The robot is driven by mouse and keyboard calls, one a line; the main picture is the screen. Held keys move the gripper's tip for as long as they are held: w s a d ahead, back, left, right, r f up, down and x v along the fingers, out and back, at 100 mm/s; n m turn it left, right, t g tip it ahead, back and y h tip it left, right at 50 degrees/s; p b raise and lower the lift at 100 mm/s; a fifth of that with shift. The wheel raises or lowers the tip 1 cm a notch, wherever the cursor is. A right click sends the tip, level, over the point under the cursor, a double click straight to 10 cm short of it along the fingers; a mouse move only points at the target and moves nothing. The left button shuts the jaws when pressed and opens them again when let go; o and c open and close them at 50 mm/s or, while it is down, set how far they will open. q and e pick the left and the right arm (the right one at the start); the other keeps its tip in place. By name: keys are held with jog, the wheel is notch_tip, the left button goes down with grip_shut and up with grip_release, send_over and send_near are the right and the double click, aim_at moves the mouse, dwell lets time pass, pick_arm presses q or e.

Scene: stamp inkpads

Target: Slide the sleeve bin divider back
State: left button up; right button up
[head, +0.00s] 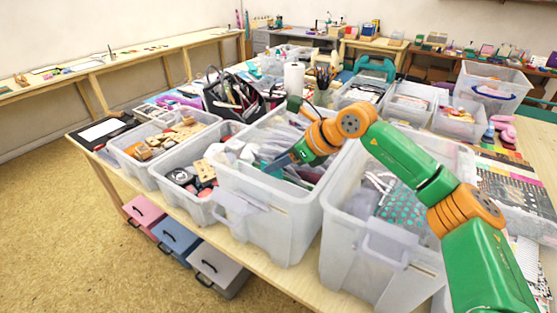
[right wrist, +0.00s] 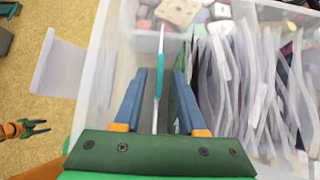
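The sleeve bin (head: 290,200) is a translucent white box near the table's front, packed with clear sleeves (right wrist: 235,80). My right gripper (head: 285,160) points down into its left part. In the right wrist view, my right gripper (right wrist: 159,80) has its fingers apart. A thin upright white and teal sheet (right wrist: 160,75), seen edge-on, stands between them with gaps on both sides; it looks like the divider. A dark green edge lies close by the right finger. The sheet's lower part is hidden. My left gripper (right wrist: 37,127) shows small at the left, fingers apart and empty, over the floor.
Bins of stamps and blocks (head: 185,180) stand to the left of the sleeve bin. Another clear bin (head: 385,230) stands close on its right, under my right arm. A black caddy (head: 232,98) and a white bottle (head: 294,78) are behind. Drawers (head: 215,270) sit below the table.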

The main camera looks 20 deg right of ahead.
jog(key=shift+x, duration=1.5)
jog(key=shift+r, duration=0.1)
grip_shut()
